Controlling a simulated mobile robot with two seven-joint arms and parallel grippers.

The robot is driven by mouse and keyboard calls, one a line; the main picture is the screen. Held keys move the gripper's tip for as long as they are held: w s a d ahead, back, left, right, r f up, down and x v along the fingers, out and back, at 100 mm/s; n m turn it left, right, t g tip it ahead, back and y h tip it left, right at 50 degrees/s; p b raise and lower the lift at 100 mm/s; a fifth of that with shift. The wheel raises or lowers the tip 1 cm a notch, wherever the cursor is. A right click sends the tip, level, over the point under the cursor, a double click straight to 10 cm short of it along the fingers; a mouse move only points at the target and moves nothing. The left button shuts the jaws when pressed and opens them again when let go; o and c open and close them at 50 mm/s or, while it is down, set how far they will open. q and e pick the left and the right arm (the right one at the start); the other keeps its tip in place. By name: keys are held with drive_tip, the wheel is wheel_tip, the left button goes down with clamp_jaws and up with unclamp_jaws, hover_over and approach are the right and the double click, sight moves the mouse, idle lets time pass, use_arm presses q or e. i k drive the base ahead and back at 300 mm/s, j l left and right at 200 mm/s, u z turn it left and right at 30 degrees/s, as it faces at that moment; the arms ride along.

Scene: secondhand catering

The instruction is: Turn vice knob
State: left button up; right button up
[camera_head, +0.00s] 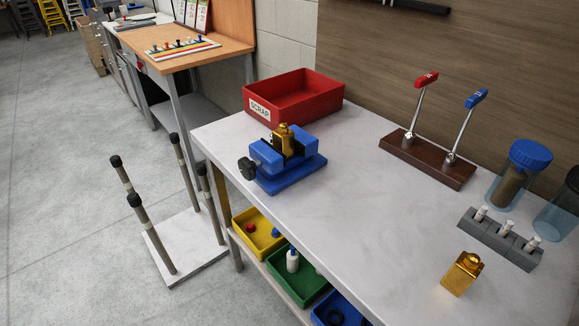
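A blue vice (287,162) stands on the grey-white workbench near its left edge. Its black knob (247,168) sticks out on the left side, over the bench edge. A brass piece (286,140) sits upright between the vice's dark jaws; I cannot tell how tightly it is clamped. Neither of my grippers shows in the head view, and nothing is seen touching the knob.
A red scrap bin (293,95) stands behind the vice. A lever stand (427,158), a grey block rack (500,238) and another brass piece (461,273) are to the right. The middle of the workbench (370,215) is clear. Upright posts stand at left.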

sight(247, 168)
drive_tip(key=i+j+z, duration=0.15)
drive_tip(key=j+z, duration=0.5)
drive_tip(key=z, duration=0.15)
drive_tip(key=i+j+z, duration=0.1)
drive_tip(key=j+z, duration=0.7)
